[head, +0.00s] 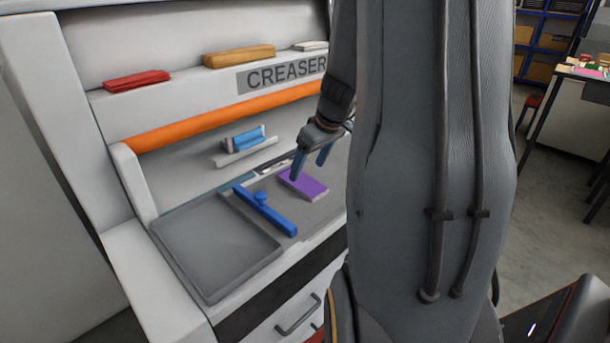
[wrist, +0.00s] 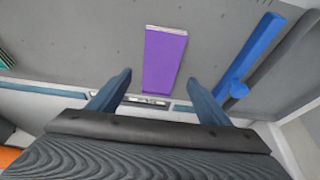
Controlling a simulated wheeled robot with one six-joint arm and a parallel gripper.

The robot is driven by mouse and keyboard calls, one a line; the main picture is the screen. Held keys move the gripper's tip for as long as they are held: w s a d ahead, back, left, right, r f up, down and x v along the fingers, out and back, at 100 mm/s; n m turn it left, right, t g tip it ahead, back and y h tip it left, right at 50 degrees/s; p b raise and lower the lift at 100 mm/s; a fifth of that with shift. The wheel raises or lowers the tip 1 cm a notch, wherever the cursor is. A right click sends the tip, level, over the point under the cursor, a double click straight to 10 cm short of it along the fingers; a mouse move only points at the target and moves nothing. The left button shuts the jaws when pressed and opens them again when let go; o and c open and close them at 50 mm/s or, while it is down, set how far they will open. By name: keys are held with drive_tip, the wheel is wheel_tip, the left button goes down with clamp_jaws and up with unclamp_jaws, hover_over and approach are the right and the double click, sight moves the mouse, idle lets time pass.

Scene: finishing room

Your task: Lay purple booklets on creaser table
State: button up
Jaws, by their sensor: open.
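A purple booklet (head: 303,185) lies flat on the grey creaser table (head: 325,208), right of a blue bar. It also shows in the wrist view (wrist: 163,60), just past the fingertips and between their lines. My gripper (head: 311,166) is above the table at the booklet's far edge. In the wrist view my gripper (wrist: 160,85) is open with nothing between its blue fingers. My arm hides the right part of the table in the head view.
The blue bar with a knob (head: 265,209) lies between the booklet and an empty grey tray (head: 215,245). A small holder with a blue item (head: 245,142) is behind. A red item (head: 137,80) and a tan block (head: 239,56) sit on the ledge above the orange roller (head: 225,118).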

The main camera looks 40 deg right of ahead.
drive_tip(key=v, duration=0.6)
drive_tip(key=shift+r+b, duration=0.25)
drive_tip(key=shift+b, duration=0.2)
drive_tip(key=shift+s, duration=0.15)
